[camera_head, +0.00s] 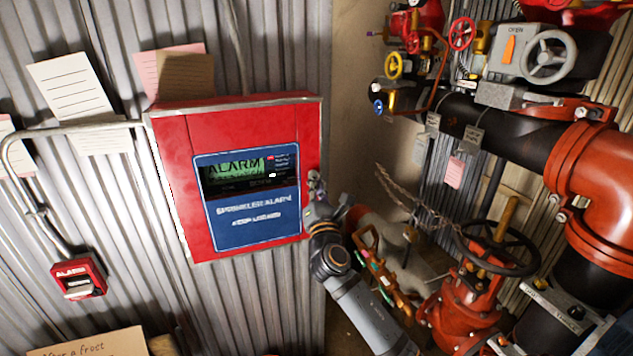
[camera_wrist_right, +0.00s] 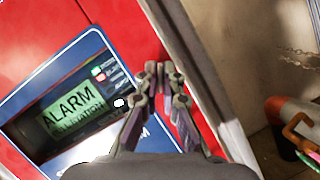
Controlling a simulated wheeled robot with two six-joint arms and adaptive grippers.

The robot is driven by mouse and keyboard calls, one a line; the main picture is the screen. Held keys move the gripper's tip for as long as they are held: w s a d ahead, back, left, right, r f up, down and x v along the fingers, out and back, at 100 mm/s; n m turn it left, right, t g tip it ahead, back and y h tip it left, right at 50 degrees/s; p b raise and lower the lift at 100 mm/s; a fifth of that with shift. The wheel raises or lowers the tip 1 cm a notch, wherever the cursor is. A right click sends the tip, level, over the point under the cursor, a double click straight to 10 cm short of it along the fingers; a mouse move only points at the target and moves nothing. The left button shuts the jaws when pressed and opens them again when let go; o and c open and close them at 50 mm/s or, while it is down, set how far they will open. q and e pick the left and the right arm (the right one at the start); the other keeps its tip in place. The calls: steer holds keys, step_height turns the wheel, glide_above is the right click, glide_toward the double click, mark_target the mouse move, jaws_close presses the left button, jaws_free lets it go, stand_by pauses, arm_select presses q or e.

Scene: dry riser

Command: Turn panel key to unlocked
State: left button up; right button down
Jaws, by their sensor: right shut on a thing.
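The red alarm panel (camera_head: 255,118) hangs tilted in the picture on the corrugated wall. Its blue front plate (camera_head: 255,232) carries a display (camera_head: 232,172) reading ALARM, lit green; it also shows in the right wrist view (camera_wrist_right: 70,112). My right gripper (camera_head: 316,182) is at the panel's right edge. In the right wrist view its fingertips (camera_wrist_right: 165,72) are close together against the red face, right of the blue plate. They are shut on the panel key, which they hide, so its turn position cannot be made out. My left gripper is not in view.
A small red alarm box (camera_head: 78,277) is on the wall at lower left, with conduit above it. Paper notes (camera_head: 70,88) surround the panel. Red and black pipework (camera_head: 510,140), valves and a handwheel (camera_head: 497,247) crowd the right side. A chain (camera_head: 415,200) hangs beside my right arm.

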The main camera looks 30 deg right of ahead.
steer(key=shift+a+r+m+g+h+p, duration=0.15)
steer(key=shift+m+g+p, duration=0.7)
steer(key=shift+m, duration=1.3)
steer(key=shift+d+m+g+h+p, duration=0.15)
steer(key=shift+m+g+p, duration=0.65)
steer(key=shift+m, duration=1.3)
steer(key=shift+a+r+m+g+h+p, duration=0.15)
steer(key=shift+m+g+p, duration=0.7)
steer(key=shift+m, duration=1.3)
steer(key=shift+f, duration=0.15)
steer(key=c, duration=1.5)
jaws_free()
